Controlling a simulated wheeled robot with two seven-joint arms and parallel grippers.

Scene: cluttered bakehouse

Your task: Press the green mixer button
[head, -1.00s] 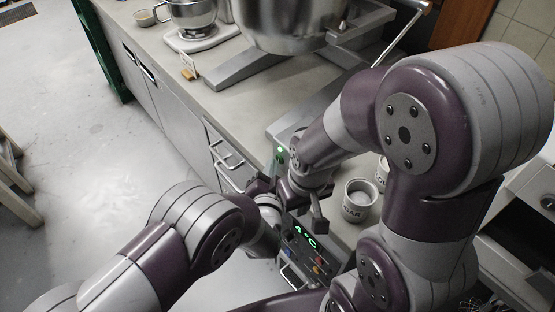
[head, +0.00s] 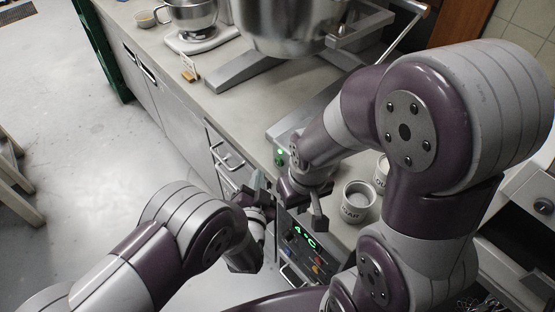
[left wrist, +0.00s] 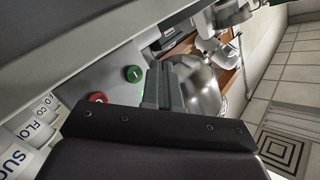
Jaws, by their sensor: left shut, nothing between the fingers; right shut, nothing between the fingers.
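The green mixer button (left wrist: 133,74) shows in the left wrist view on a grey panel, with a red button (left wrist: 97,97) beside it. In the head view the green button (head: 279,160) is small, below a lit green spot on the mixer's base. My left gripper (head: 258,184) is shut and empty, a little below and left of the button in the head view. Its closed fingers (left wrist: 166,86) show to the right of the green button in the left wrist view, apart from it in the picture. My right gripper (head: 316,212) is shut and empty by the counter's front edge, partly hidden by its own arm.
The mixer's large steel bowl (head: 285,25) stands at the back. A sugar jar (head: 358,203) is on the counter right of my right gripper. A panel with a green 4°C display (head: 305,238) is below. A smaller mixer (head: 195,25) stands back left.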

